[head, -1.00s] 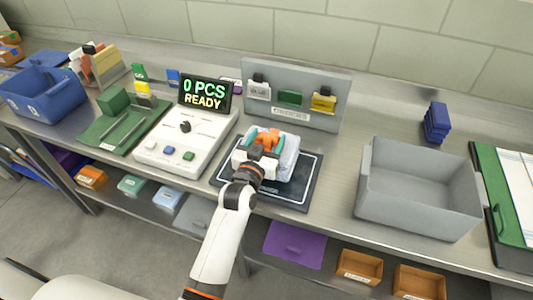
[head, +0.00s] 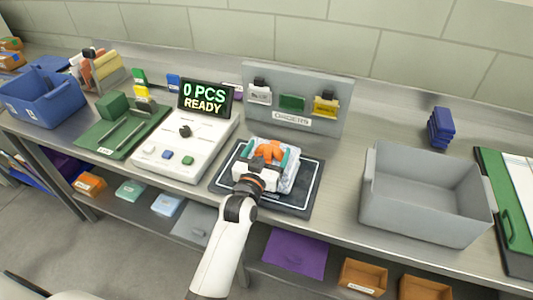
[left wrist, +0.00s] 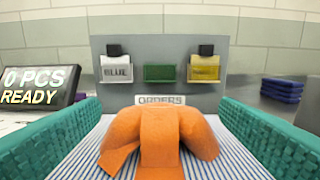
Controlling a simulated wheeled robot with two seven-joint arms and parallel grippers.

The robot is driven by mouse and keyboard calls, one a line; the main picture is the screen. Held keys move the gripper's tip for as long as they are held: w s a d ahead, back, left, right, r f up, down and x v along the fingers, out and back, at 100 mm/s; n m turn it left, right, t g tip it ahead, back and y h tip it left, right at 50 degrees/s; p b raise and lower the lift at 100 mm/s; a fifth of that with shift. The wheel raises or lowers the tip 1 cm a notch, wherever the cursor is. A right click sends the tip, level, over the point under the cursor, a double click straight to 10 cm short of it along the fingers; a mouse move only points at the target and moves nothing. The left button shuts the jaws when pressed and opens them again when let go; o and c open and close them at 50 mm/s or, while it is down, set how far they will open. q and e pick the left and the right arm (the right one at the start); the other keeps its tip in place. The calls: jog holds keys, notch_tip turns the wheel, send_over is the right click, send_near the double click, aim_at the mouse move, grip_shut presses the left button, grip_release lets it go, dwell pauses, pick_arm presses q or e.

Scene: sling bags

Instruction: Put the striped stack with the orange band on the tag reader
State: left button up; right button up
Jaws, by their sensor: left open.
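The striped stack (head: 289,178) lies on the dark tag reader pad (head: 300,202), which has a white outline. Its orange band (head: 269,151) is tied in a knot on top. In the left wrist view the orange band (left wrist: 160,140) is close and centred, over blue and white striped cloth (left wrist: 218,158). My left gripper (head: 267,157) is over the stack, open, with one teal finger on each side of the knot. Whether the fingers touch the cloth I cannot tell. My right gripper is not in view.
The white console (head: 185,145) with a "0 PCS READY" display (head: 206,96) stands left of the pad. A grey orders board (head: 346,95) stands behind. A grey bin (head: 425,228) is at right, with a blue stack (head: 440,127) behind it. A green mat (head: 92,140) lies further left.

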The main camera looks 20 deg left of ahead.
pick_arm(q)
jog(key=shift+s+r, duration=0.1)
jog(key=s+b, duration=0.2)
jog(key=s, duration=1)
jog(key=shift+a, duration=0.2)
jog(key=shift+w, duration=0.1)
